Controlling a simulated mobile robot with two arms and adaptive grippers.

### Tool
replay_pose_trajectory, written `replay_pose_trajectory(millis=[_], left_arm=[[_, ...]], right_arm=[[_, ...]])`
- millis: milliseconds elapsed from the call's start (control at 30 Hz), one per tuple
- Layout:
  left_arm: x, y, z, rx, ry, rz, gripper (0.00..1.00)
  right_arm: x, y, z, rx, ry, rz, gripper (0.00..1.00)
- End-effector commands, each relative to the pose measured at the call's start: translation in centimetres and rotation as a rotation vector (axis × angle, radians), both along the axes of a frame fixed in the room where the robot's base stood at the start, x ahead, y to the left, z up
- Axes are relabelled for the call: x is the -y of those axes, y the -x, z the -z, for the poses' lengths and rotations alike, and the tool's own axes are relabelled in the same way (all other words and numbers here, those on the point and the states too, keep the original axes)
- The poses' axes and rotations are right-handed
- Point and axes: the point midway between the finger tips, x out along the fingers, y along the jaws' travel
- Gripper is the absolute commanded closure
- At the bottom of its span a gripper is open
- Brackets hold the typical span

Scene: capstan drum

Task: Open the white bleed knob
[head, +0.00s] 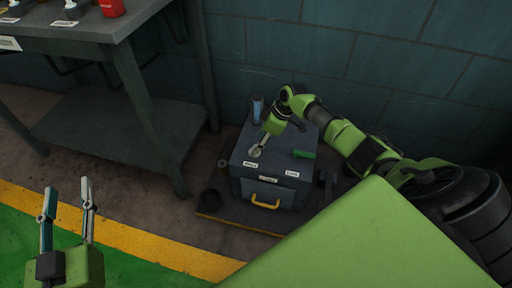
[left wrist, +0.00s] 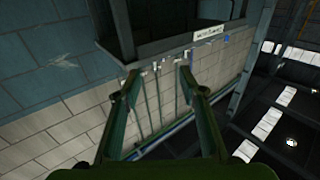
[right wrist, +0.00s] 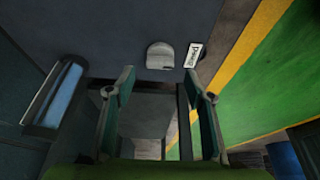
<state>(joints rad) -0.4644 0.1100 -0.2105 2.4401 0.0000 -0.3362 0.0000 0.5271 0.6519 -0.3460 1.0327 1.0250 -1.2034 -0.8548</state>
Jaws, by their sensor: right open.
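The pale white knob (right wrist: 160,56) sits on the top of a dark grey box, beside a small white label (right wrist: 193,55) that is too blurred to read. In the head view the knob (head: 255,152) is on the left part of the box top. My right gripper (right wrist: 157,84) is open and empty, its two fingers apart and pointing toward the box, with the knob ahead between their lines and not touched. In the head view my right arm reaches over the box from the right. My left gripper (head: 66,200) is open and empty, far left of the box.
The grey box (head: 250,185) has a green handle (head: 304,154) on top and a yellow handle (head: 265,203) in front. A blue item (head: 257,108) stands at its back left. A workbench (head: 100,28) with a red container (head: 111,7) is at upper left. A wall is behind.

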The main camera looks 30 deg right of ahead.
Motion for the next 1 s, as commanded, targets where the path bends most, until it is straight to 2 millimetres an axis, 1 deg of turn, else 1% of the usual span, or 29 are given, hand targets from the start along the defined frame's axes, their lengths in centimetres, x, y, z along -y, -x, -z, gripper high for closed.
replay_pose_trajectory(millis=[33, 300, 500, 700, 967, 1000], left_arm=[[0.1, 0.0, -0.7, 0.044, 0.011, 0.003, 0.62], [0.5, 0.9, -5.7, 0.273, 0.073, 0.016, 0.62], [0.6, 2.0, -8.3, 0.401, 0.109, 0.024, 0.62], [0.5, 2.6, -9.5, 0.456, 0.124, 0.026, 0.62], [0.5, 2.7, -9.6, 0.461, 0.125, 0.027, 0.62], [0.5, 2.7, -9.6, 0.461, 0.125, 0.027, 0.62]], right_arm=[[-0.2, -0.2, 0.6, 0.000, -0.001, 0.000, 0.51], [-0.7, -0.8, 2.6, -0.001, -0.001, 0.000, 0.51], [-1.0, -1.2, 3.6, 0.002, 0.000, -0.001, 0.51], [-1.1, -1.3, 3.9, 0.001, 0.001, -0.001, 0.51], [-1.1, -1.3, 3.9, 0.001, 0.001, -0.001, 0.51], [-1.1, -1.3, 3.9, 0.001, 0.001, -0.001, 0.57]])
